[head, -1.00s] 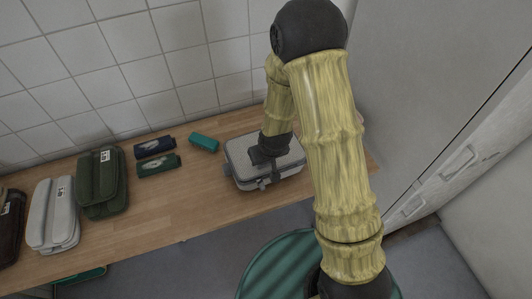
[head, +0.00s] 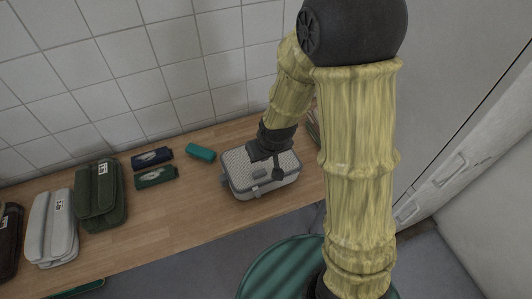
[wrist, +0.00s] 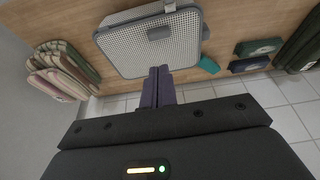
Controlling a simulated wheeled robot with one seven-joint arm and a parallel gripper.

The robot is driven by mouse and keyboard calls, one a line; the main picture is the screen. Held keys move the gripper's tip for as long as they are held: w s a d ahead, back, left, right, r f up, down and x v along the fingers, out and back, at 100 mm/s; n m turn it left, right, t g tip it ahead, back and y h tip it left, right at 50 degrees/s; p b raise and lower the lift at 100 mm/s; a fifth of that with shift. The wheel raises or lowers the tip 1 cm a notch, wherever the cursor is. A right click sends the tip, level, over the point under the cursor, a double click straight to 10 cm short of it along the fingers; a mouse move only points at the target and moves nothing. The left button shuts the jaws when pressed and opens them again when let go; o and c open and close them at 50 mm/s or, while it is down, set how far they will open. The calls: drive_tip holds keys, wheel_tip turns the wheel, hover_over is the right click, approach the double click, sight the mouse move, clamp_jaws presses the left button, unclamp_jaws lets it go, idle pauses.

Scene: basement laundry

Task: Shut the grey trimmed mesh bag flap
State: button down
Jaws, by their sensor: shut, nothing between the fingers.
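The grey trimmed mesh bag (head: 240,184) stands on the wooden bench, a boxy bag with a pale mesh top. Its flap (head: 240,162) lies down over the body; I cannot tell whether a small gap is left at its edge. In the wrist view the flap (wrist: 130,50) shows as a mesh panel with grey trim and a grey pad. My gripper (head: 277,174) is shut and empty over the flap, hiding part of it. In the wrist view its fingertips (wrist: 158,72) overlap the flap's edge; contact is unclear.
The wooden bench (head: 180,215) also holds a teal case (head: 200,152), a navy pouch (head: 152,158), a green pouch (head: 156,177), a dark green bag (head: 100,195) and a pale grey bag (head: 50,228). Folded cloths (wrist: 62,70) lie on the bag's other side. A tiled wall stands behind.

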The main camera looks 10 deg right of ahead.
drive_tip(key=shift+v, duration=1)
drive_tip(key=s+d+r+m+g+h, duration=0.1)
drive_tip(key=s+d+r+m, duration=0.2)
drive_tip(key=s+d+r, duration=0.3)
drive_tip(key=s+d, duration=0.2)
drive_tip(key=d, duration=0.2)
drive_tip(key=shift+s+d+m, duration=0.2)
drive_tip(key=shift+s+m, duration=0.05)
drive_tip(key=shift+m, duration=0.15)
